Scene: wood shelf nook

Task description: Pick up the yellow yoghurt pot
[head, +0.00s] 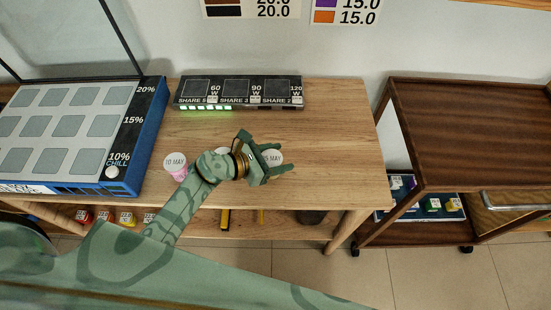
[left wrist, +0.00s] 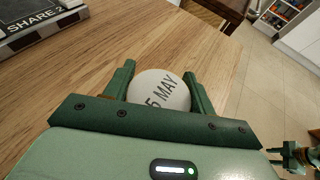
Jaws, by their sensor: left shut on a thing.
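My left gripper (head: 272,163) is shut on a yoghurt pot (head: 273,157) over the wooden table, near its front edge. In the left wrist view the pot's round white lid (left wrist: 160,90), with "5 MAY" readable, sits between the two green fingers. The pot's side is hidden, so I cannot tell its colour or whether it is off the table. A pink pot (head: 177,168) with a "10 MAY" lid stands to the left. Another white lid (head: 222,151) is mostly hidden behind my arm. What looks like my right gripper (left wrist: 296,156) is small in the left wrist view; its jaw state is unclear.
A black label rack (head: 240,91) stands at the back of the table (head: 335,135). A blue-edged chill unit (head: 135,130) fills the left. Small coloured items (head: 105,217) are on the shelf below. A dark wood trolley (head: 460,125) is at right. The table's right side is clear.

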